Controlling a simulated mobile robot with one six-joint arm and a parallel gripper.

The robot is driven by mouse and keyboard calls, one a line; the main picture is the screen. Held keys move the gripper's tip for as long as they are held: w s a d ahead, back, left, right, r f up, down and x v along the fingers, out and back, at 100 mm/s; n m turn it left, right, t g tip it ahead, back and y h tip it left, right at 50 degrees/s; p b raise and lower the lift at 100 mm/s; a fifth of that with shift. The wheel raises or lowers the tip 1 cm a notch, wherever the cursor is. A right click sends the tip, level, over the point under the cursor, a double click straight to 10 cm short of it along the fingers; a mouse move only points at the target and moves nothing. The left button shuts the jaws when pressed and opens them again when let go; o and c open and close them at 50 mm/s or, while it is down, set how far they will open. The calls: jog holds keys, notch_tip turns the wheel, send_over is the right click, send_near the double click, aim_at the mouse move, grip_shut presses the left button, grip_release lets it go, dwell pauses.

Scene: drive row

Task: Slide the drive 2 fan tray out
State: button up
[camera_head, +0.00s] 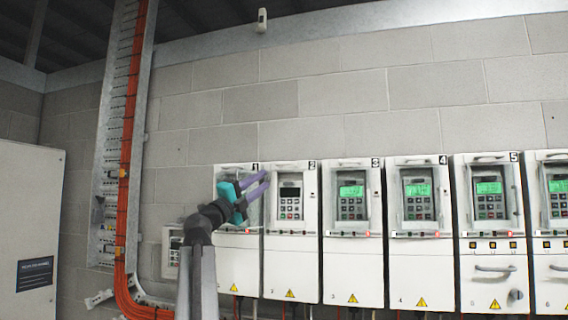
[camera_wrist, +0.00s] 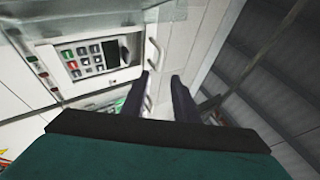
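Drive 2 (camera_head: 291,245) is a white cabinet with a dark display and a keypad. At its top edge is a front strip with a handle (camera_head: 290,164), which I take to be the fan tray; it looks pushed in. In the wrist view drive 2 lies sideways, with its dark display (camera_wrist: 117,50) at upper left and its pale bar handle (camera_wrist: 153,52) just beyond my fingertips.
Drive 1 (camera_head: 238,265) is partly hidden behind my gripper. Drive 3 (camera_head: 352,260), drive 4 (camera_head: 421,265) and drive 5 (camera_head: 493,255) stand close in a row to the right, with lit green displays. Orange cables (camera_head: 124,210) run down at left.

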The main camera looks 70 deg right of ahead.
aim_at(285, 164)
jog(key=shift+d, duration=0.15)
jog(key=p+x, duration=0.4)
jog(key=x, duration=0.9)
jog(key=shift+d+r, duration=0.15)
jog(key=shift+d, duration=0.05)
grip_shut()
